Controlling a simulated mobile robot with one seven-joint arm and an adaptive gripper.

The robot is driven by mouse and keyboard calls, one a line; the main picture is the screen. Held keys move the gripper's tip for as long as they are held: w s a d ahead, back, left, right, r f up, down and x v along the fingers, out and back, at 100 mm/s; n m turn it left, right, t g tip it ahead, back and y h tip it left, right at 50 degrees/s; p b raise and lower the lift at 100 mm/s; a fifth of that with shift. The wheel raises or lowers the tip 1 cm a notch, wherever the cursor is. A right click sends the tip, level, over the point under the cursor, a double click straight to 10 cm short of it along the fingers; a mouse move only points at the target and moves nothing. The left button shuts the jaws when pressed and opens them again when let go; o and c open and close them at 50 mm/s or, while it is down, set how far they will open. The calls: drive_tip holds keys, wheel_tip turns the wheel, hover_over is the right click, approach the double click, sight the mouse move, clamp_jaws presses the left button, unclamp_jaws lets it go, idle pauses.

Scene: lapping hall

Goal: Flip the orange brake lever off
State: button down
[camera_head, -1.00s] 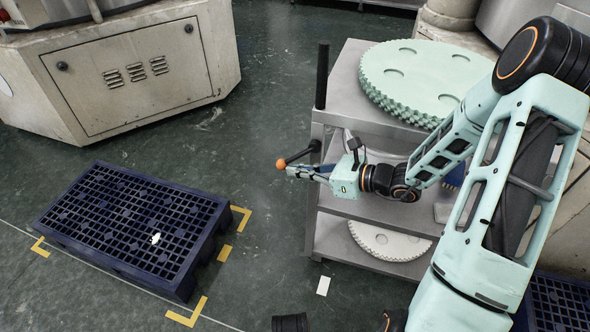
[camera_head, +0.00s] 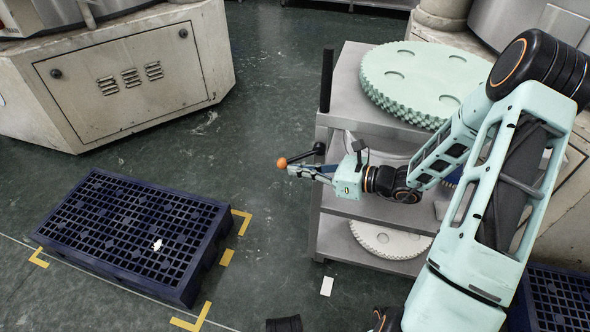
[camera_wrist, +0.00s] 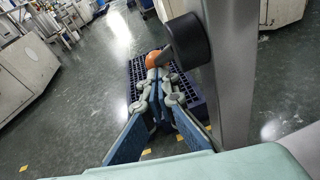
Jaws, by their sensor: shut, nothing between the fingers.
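The brake lever is a short dark arm (camera_head: 302,156) with an orange ball knob (camera_head: 282,162) at its end, on the left side of a grey cart (camera_head: 345,205). It points left and slightly down, away from the cart. In the wrist view, the orange knob (camera_wrist: 153,59) sits just beyond the fingertips, and the lever's black hub (camera_wrist: 187,40) is to its right. My gripper (camera_head: 292,170) is shut and empty, its tips right by the knob, on its lower right in the head view. I cannot tell whether they touch.
The cart's dark upright handle (camera_head: 326,80) stands just behind the lever. Large pale green toothed discs (camera_head: 425,75) lie on the cart's top. A dark blue pallet (camera_head: 135,230) lies on the floor to the left. Open floor separates it from the cart.

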sight(286, 164)
drive_tip(key=shift+w+a+r+y, duration=0.15)
drive_tip(key=shift+a+r+y, duration=0.2)
drive_tip(key=shift+a, duration=0.15)
drive_tip(key=shift+w+a+r+y, duration=0.1)
drive_tip(key=shift+a+r+y, duration=0.2)
drive_tip(key=shift+a, duration=0.2)
drive_tip(key=shift+w+a+r+t+y, duration=0.15)
drive_tip(key=shift+a+r+t+y, duration=0.1)
drive_tip(key=shift+r+t+y, duration=0.4)
drive_tip(key=shift+w+a+r+t+y, duration=0.1)
drive_tip(key=shift+a+r+t+y, duration=0.2)
drive_tip(key=shift+r+y, duration=0.6)
drive_tip(key=shift+r+m+t+y, duration=0.3)
drive_tip(key=shift+r+t+y, duration=0.05)
drive_tip(key=shift+r+y, duration=0.05)
drive_tip(key=shift+r+p, duration=0.15)
drive_tip(key=shift+p, duration=0.15)
drive_tip(key=f+b, duration=0.2)
drive_tip(key=f, duration=0.2)
drive_tip(key=shift+s+d+f+b, duration=0.2)
drive_tip(key=shift+s+f+b, duration=0.15)
drive_tip(key=shift+s+b, duration=0.05)
drive_tip(key=s+d+f+p, duration=0.2)
drive_tip(key=s+d+f, duration=0.1)
drive_tip(key=d+f, duration=0.2)
drive_tip(key=shift+v, duration=1.05)
